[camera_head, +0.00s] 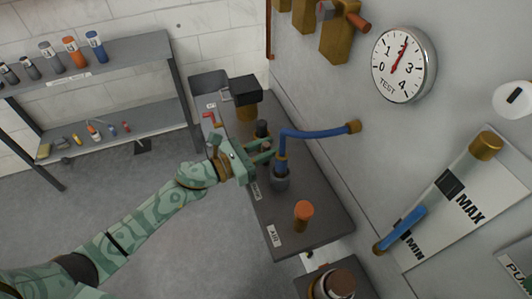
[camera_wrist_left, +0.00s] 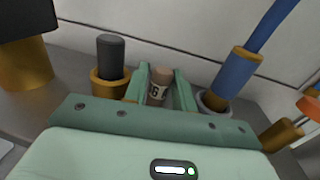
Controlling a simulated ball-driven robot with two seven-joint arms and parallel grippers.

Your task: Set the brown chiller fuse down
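The brown chiller fuse (camera_wrist_left: 158,84) has a pale label with a dark marking and stands between the fingers of my left gripper (camera_wrist_left: 160,92) in the left wrist view. The fingers press on both its sides. In the head view my left gripper (camera_head: 264,151) is over the dark bench, between a dark cylinder and a blue-hosed fitting. The fuse is mostly hidden there by the fingers. Its lower end is hidden in the wrist view, so I cannot tell whether it touches anything. My right gripper is not in view.
A dark cylinder in a gold socket (camera_wrist_left: 110,78) is left of the fuse, and a blue hose (camera_head: 312,133) close on the right. An orange-capped cylinder (camera_head: 303,214) stands nearer on the bench (camera_head: 325,218). A shelf (camera_head: 120,66) with several fuses is at left; a gauge (camera_head: 403,64) is on the wall.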

